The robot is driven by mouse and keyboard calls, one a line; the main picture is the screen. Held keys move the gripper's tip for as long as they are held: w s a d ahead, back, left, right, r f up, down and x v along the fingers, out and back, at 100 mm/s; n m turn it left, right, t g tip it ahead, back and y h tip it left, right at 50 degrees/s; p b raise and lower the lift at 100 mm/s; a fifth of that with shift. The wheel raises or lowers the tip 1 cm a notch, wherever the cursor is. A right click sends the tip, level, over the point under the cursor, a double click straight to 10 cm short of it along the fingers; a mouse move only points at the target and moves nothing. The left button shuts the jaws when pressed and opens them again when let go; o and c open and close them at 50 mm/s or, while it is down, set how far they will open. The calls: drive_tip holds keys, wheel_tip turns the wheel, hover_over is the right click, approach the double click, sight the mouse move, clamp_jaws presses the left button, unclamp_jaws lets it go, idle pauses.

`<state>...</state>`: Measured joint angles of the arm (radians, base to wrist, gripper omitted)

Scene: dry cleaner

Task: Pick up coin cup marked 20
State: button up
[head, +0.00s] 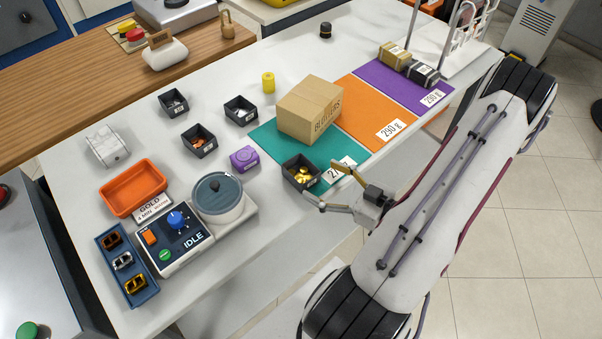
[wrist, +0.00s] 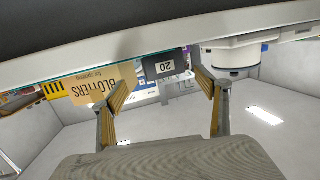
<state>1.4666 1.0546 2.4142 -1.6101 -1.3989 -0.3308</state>
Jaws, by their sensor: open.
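The coin cup marked 20 (wrist: 163,66) shows in the wrist view as a dark box with a white label, upside down. It lies ahead, between the lines of my gripper's fingers (wrist: 161,78). In the head view a dark square cup with gold coins (head: 299,180), apparently the same one, stands at the front corner of the teal mat (head: 268,140). My gripper (head: 322,183) is open just to its right, with fingers spread toward it and nothing held. The cup's label is not visible in the head view.
A Blotters carton (head: 309,112) stands behind the cup on the mat. The table's front edge runs close by.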

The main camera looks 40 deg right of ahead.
sight(314, 180)
drive_tip(key=shift+w+a+f, duration=0.2)
drive_tip(key=shift+w, duration=0.3)
drive_tip(key=shift+w+a+f, duration=0.2)
drive_tip(key=shift+w, duration=0.25)
drive_tip(key=shift+w+a+f, duration=0.2)
drive_tip(key=shift+w, duration=0.3)
drive_tip(key=shift+x, duration=0.95)
drive_tip(key=c, duration=1.5)
